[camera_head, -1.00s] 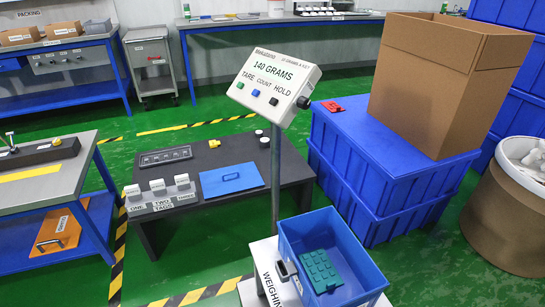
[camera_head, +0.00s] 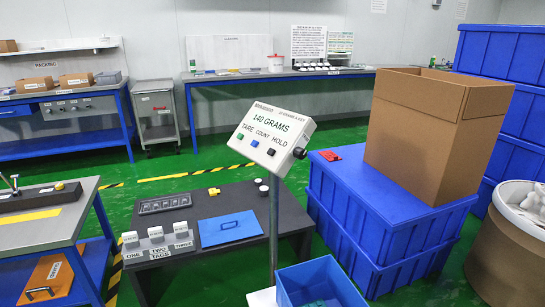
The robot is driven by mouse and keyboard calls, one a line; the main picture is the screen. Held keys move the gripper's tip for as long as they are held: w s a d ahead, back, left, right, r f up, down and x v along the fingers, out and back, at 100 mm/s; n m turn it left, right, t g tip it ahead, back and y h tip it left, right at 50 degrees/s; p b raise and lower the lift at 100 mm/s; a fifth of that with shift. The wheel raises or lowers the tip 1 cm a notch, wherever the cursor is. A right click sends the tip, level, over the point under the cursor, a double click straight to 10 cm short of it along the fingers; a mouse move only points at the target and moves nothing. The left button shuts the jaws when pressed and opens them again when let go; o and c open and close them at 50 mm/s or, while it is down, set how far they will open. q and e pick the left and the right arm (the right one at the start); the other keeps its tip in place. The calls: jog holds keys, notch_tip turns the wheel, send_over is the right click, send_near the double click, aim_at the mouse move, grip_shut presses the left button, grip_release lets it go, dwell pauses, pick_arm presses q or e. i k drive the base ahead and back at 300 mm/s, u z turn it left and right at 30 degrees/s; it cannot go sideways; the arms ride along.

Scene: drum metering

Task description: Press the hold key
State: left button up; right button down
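The white scale display box (camera_head: 271,136) stands tilted on a grey post and reads "140 GRAMS". Under the labels TARE, COUNT and HOLD sit three keys: a green key (camera_head: 239,138), a blue key (camera_head: 254,143) and the black hold key (camera_head: 271,152) at the right. A round black knob (camera_head: 299,153) is on the box's right side. The blue weighing bin (camera_head: 320,283) is below the display, cut off by the bottom edge, with something green inside. Neither of my grippers shows.
A dark low table (camera_head: 220,228) behind the post holds a blue panel (camera_head: 230,229) and white blocks labelled ONE, TWO and THREE. Blue crates (camera_head: 385,225) with a cardboard box (camera_head: 432,125) on top stand at the right. A brown drum (camera_head: 505,262) is at the far right. Green floor is open between benches.

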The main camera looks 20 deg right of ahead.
aim_at(271, 152)
jog(key=k, duration=1.25)
jog(key=u, duration=0.3)
jog(key=i, duration=0.4)
jog(key=u, duration=0.95)
jog(key=i, duration=1.4)
jog(key=z, duration=0.8)
jog(key=i, duration=0.95)
jog(key=z, duration=1.05)
